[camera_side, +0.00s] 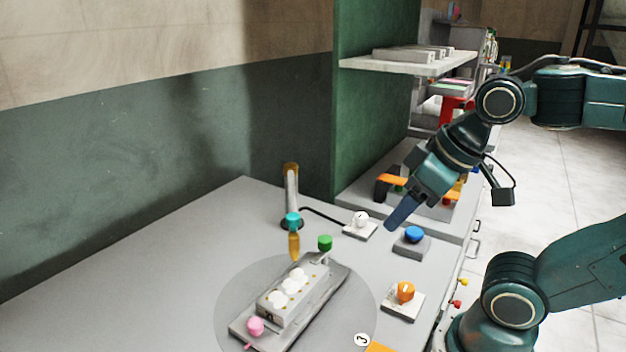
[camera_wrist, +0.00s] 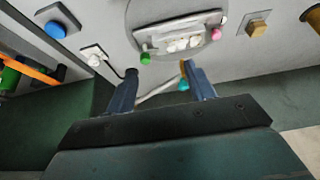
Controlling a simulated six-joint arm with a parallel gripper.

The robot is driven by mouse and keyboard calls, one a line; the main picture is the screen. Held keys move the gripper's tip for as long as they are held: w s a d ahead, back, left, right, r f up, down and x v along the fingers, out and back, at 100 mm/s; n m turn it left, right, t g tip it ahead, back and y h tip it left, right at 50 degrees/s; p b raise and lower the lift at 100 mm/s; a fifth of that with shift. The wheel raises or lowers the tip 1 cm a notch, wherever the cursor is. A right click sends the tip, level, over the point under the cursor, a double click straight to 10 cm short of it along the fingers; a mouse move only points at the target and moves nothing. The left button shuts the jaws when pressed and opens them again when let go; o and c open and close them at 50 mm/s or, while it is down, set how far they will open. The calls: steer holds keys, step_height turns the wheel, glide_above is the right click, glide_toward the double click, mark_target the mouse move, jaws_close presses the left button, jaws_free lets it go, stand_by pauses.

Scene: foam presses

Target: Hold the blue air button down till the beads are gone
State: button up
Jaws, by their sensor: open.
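The blue air button (camera_side: 413,234) sits on a grey base on the table, right of a white button. It also shows at the upper left of the wrist view (camera_wrist: 55,29). White beads (camera_side: 287,286) sit in the grey mould (camera_side: 308,303) on the round plate; they also show in the wrist view (camera_wrist: 182,44). My gripper (camera_side: 391,226) is above the table, left of the blue button and apart from it. In the wrist view my gripper (camera_wrist: 160,78) has its fingers spread with nothing between them.
A white button (camera_side: 361,219) and an orange knob (camera_side: 405,292) stand near the blue button. A post with a teal-and-amber nozzle (camera_side: 293,235) rises behind the mould. Green (camera_side: 325,243) and pink (camera_side: 255,327) knobs flank the mould. The table's left side is clear.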

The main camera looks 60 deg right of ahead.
steer(key=shift+c, duration=0.2)
steer(key=shift+w+d, duration=0.15)
steer(key=c, duration=1.1)
steer(key=shift+w+d+r+m, duration=0.1)
steer(key=shift+w+d+m, duration=0.3)
steer(key=shift+d+m, duration=0.25)
jaws_close()
steer(key=w+d+f+m+g, duration=0.1)
steer(key=d+f+m+g, duration=0.1)
steer(key=d+m, duration=0.6)
steer(key=w+d+f+m+g, duration=0.1)
steer(key=d+f+m+g, duration=0.2)
steer(key=d+m, duration=0.5)
steer(key=d, duration=0.9)
steer(key=shift+w+f+m+g, duration=0.2)
steer(key=shift+w+m+g, duration=0.1)
steer(key=shift+m, duration=0.05)
